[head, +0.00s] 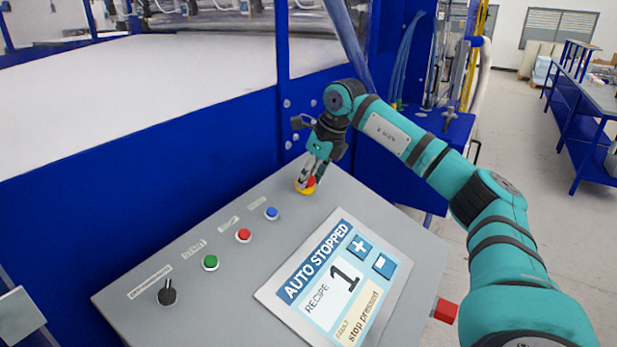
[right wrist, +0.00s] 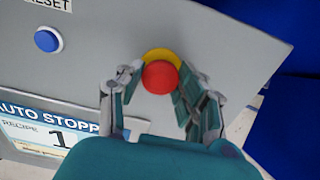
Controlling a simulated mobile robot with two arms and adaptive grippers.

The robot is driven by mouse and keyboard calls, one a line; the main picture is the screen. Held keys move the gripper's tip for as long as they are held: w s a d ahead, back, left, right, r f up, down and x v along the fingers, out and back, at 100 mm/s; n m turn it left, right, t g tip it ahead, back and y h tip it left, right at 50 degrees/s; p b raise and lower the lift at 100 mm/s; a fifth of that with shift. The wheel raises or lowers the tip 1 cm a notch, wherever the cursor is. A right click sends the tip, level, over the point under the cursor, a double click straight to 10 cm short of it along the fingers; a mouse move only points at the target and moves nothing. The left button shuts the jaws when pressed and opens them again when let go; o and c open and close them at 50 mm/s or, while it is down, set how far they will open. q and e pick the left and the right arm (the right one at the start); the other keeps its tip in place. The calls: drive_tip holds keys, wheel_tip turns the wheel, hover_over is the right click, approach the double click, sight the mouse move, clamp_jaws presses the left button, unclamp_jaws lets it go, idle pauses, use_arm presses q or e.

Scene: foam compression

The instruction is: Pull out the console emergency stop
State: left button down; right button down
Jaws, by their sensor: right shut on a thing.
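The console emergency stop is a red mushroom button on a yellow base (head: 306,186) near the far right corner of the grey sloping console (head: 130,300). In the right wrist view the red button (right wrist: 160,77) sits between the two fingers. My right gripper (head: 307,175) reaches down over it and is shut on the button; the fingers hide part of it in the head view. The console screen (head: 330,285) reads "AUTO STOPPED", recipe 1, and a fault line "stop pressed". My left gripper is not in view.
Along the console are a blue button (head: 271,213), a red button (head: 243,235), a green button (head: 210,262) and a black selector knob (head: 167,293). A red block (head: 445,310) is on the console's right side. A blue machine frame (head: 140,190) stands behind.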

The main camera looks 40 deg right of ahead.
drive_tip(key=shift+d+r+p, duration=0.1)
drive_tip(key=shift+r+p, duration=0.2)
idle(0.4)
drive_tip(key=c, duration=0.8)
unclamp_jaws()
drive_tip(key=shift+s, duration=0.2)
drive_tip(key=o, duration=0.8)
drive_tip(key=shift+w, duration=0.15)
drive_tip(key=p+v, duration=0.4)
drive_tip(key=v, duration=0.3)
drive_tip(key=shift+p, duration=0.3)
drive_tip(key=shift+f, duration=0.1)
